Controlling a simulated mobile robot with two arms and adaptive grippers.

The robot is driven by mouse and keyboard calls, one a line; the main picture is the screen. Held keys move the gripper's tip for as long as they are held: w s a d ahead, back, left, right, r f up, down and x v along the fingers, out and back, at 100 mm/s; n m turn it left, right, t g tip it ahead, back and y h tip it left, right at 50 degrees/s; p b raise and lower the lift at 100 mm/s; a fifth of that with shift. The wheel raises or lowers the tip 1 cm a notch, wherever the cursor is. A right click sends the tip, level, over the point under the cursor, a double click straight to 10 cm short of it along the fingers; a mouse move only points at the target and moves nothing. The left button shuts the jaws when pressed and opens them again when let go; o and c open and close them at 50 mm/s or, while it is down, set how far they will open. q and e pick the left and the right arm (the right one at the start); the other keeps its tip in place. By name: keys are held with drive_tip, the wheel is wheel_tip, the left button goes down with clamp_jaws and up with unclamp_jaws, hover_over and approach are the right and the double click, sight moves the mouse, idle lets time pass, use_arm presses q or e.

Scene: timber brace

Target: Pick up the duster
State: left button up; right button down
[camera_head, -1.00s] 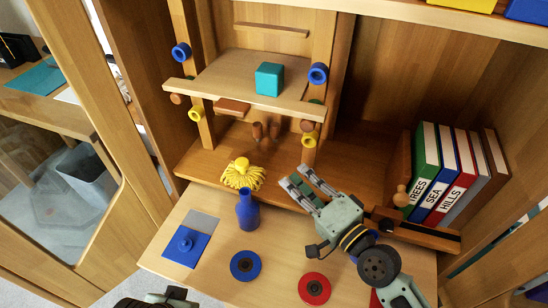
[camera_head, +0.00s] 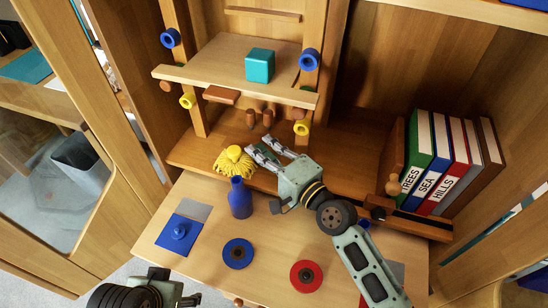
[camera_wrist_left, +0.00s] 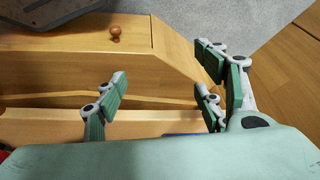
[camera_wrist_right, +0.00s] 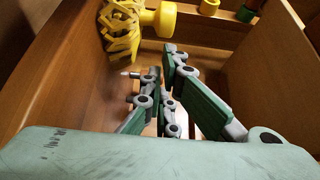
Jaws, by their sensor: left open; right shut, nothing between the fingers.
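The duster (camera_head: 235,163) has a yellow fringed head and a yellow knob. It lies on the wooden ledge below the small shelf, behind a blue bottle. It also shows at the top left of the right wrist view (camera_wrist_right: 120,32). My right gripper (camera_head: 264,149) is shut and empty, just right of the duster and apart from it. In the right wrist view its fingers (camera_wrist_right: 160,85) are below the duster's knob. My left gripper (camera_head: 190,298) is at the bottom edge of the head view. It is open and empty in the left wrist view (camera_wrist_left: 165,90).
The blue bottle (camera_head: 239,200) stands in front of the duster. A blue disc (camera_head: 238,253), a red disc (camera_head: 306,276) and a blue knobbed plate (camera_head: 179,231) lie on the light board. A teal cube (camera_head: 260,65) sits on the shelf above. Books (camera_head: 440,165) stand at right.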

sight(244, 163)
drive_tip(key=shift+w+a, duration=0.25)
drive_tip(key=shift+w, duration=0.05)
drive_tip(key=shift+s+a+r+p, duration=0.1)
drive_tip(key=shift+s+a+p, duration=0.05)
drive_tip(key=shift+a+p, duration=0.15)
drive_tip(key=a+p, duration=0.1)
drive_tip(key=s+a, duration=0.1)
drive_tip(key=a, duration=0.1)
drive_tip(key=shift+s+a+p, duration=0.15)
drive_tip(key=shift+p, duration=0.2)
drive_tip(key=shift+s+a, duration=0.15)
drive_tip(key=shift+a, duration=0.15)
use_arm(q)
drive_tip(key=x, duration=0.7)
drive_tip(key=shift+s, duration=0.35)
drive_tip(key=shift+d, duration=0.2)
